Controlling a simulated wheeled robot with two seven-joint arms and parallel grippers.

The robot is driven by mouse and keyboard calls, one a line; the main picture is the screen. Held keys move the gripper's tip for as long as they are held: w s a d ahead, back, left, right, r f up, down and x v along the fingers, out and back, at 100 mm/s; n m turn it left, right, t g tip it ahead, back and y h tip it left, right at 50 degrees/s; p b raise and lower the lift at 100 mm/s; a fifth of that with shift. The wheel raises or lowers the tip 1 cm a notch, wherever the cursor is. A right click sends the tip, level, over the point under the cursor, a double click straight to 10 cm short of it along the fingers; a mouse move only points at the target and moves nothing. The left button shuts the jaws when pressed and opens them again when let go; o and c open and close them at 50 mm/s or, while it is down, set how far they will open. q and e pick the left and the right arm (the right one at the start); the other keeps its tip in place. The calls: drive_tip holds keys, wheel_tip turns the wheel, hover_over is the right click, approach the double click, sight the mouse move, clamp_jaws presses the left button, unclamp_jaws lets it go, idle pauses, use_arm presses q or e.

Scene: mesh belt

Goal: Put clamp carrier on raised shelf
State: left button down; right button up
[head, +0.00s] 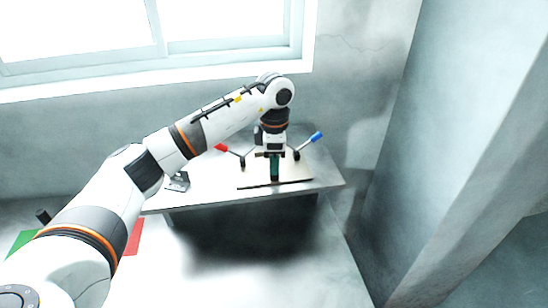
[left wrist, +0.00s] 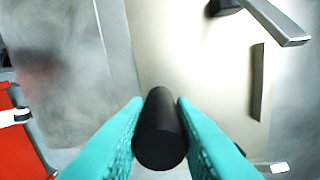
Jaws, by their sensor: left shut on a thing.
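The raised shelf (head: 228,203) is a pale slab below the window. My left gripper (head: 275,176) is above the shelf top, pointing down, with its teal fingers near a thin dark bar (head: 300,182). In the left wrist view its fingers (left wrist: 159,103) are shut on a black round handle (left wrist: 160,140), which I take to be part of the clamp carrier. Dark clamp-like parts with a red grip (head: 221,147) and a blue grip (head: 317,136) show on either side of the gripper. The wrist hides the middle of the carrier; contact with the shelf is unclear. My right gripper is not in view.
A grey metal bracket (head: 177,182) stands at the shelf's left end. A red patch (head: 134,237) and a green patch (head: 21,242) lie on the lower surface at left. A wall rises behind the shelf, and a pale pillar (head: 455,150) stands to the right.

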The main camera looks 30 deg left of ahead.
use_arm(q)
drive_tip(key=c, duration=1.6)
unclamp_jaws()
drive_tip(key=shift+f, duration=0.15)
drive_tip(key=shift+c, duration=0.2)
drive_tip(key=o, duration=0.4)
drive_tip(key=shift+o, duration=0.2)
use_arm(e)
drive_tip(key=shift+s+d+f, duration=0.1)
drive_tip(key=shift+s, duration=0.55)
use_arm(q)
wheel_tip(320, 180, up, 7)
drive_tip(key=b, duration=0.3)
wheel_tip(320, 180, up, 4)
drive_tip(key=shift+r, duration=0.7)
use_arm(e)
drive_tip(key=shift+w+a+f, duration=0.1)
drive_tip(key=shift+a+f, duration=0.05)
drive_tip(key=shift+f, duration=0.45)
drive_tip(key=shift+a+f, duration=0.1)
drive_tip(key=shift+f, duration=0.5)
